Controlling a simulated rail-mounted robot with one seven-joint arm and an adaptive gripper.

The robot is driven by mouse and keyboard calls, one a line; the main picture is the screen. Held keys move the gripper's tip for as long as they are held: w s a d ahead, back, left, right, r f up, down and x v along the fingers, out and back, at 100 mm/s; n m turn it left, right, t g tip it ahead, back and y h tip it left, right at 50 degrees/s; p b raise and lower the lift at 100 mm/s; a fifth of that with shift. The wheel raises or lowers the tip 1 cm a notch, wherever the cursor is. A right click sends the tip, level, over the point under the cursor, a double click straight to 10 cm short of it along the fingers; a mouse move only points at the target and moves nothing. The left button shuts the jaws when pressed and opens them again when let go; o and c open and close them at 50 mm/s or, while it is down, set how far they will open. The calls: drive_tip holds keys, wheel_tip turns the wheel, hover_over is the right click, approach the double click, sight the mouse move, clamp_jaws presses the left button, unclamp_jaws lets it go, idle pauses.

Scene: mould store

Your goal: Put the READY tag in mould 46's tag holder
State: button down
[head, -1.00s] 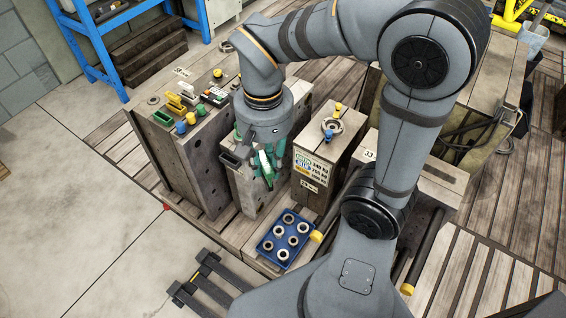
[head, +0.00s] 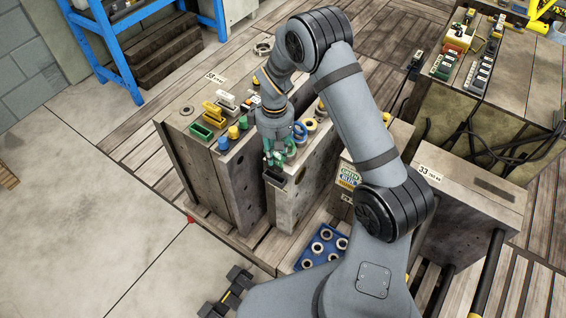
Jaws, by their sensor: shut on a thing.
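My gripper (head: 274,160), with green fingers, is shut on the READY tag. The tag is small and mostly hidden between the fingers, and its lettering cannot be read. The gripper points down just above a dark, open-topped tag holder (head: 276,180) at the front upper edge of the narrow middle mould (head: 295,205). I cannot tell whether the tag's lower end is inside the holder or only above it. No number can be read on this mould; my arm covers part of its top.
The left mould (head: 205,165), labelled 58, carries coloured fittings close beside my gripper. A mould labelled 33 (head: 470,200) stands at right. A blue tray (head: 308,263) of rings lies in front, and a mould with a green-and-blue label (head: 348,176) is partly behind my arm.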

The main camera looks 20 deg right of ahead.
sight(275, 164)
drive_tip(key=shift+w+n, duration=0.15)
drive_tip(key=shift+n, duration=0.25)
drive_tip(key=shift+f, duration=0.25)
drive_tip(key=shift+f+b, duration=1.9)
drive_tip(key=shift+f, duration=0.4)
drive_tip(key=shift+f, duration=0.15)
drive_tip(key=shift+f+b, duration=0.3)
drive_tip(key=shift+b, duration=0.15)
drive_tip(key=shift+f, duration=0.15)
